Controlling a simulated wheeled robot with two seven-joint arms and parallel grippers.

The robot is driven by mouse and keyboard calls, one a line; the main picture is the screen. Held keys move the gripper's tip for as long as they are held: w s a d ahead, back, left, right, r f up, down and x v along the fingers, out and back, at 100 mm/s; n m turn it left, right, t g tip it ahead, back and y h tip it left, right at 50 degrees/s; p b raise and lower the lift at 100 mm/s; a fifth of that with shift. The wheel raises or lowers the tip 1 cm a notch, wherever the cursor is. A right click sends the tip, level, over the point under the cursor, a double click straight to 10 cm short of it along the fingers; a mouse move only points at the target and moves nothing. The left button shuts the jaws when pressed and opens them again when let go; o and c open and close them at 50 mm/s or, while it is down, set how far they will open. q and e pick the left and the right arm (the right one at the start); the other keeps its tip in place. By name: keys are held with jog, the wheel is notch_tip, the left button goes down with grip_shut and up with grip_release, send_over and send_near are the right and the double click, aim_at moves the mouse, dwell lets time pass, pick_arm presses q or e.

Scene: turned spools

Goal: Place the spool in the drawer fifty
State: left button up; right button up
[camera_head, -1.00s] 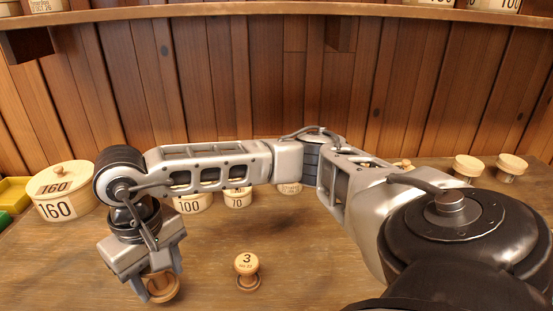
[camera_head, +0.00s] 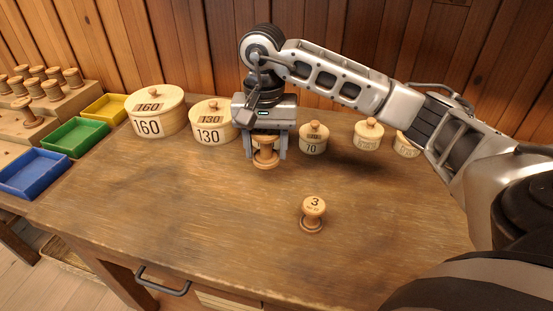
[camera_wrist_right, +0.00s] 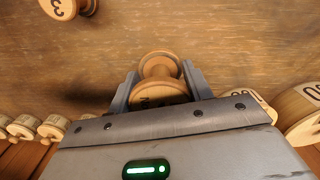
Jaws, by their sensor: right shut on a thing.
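A turned wooden spool (camera_head: 265,153) is held upright between the fingers of my right gripper (camera_head: 265,150), above the bench. In the right wrist view the same spool (camera_wrist_right: 160,68) sits between the two fingers, its near part overlapped by the gripper body. A second spool marked 3 (camera_head: 313,214) stands on the bench nearer to me; it also shows at the edge of the right wrist view (camera_wrist_right: 66,8). A drawer front with a dark handle (camera_head: 162,281) is under the bench edge; no fifty label is readable. My left gripper is not in view.
Lidded round boxes line the back: 160 (camera_head: 158,112), 130 (camera_head: 213,122), 70 (camera_head: 313,138) and others. Yellow (camera_head: 104,108), green (camera_head: 75,136) and blue (camera_head: 33,174) trays sit left, with spools on stepped racks behind.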

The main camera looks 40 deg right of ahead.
aim_at(274, 150)
jog(key=d+f, duration=0.2)
jog(key=f, duration=0.1)
jog(key=shift+w+d+f, duration=0.15)
jog(key=shift+w+d, duration=0.15)
jog(key=shift+w, duration=0.1)
jog(key=shift+d+f+p, duration=0.2)
jog(key=shift+f+p, duration=0.3)
jog(key=shift+f, duration=1.2)
jog(key=shift+f, duration=0.1)
jog(key=shift+f, duration=0.15)
jog(key=o, duration=1)
jog(key=shift+c, duration=0.2)
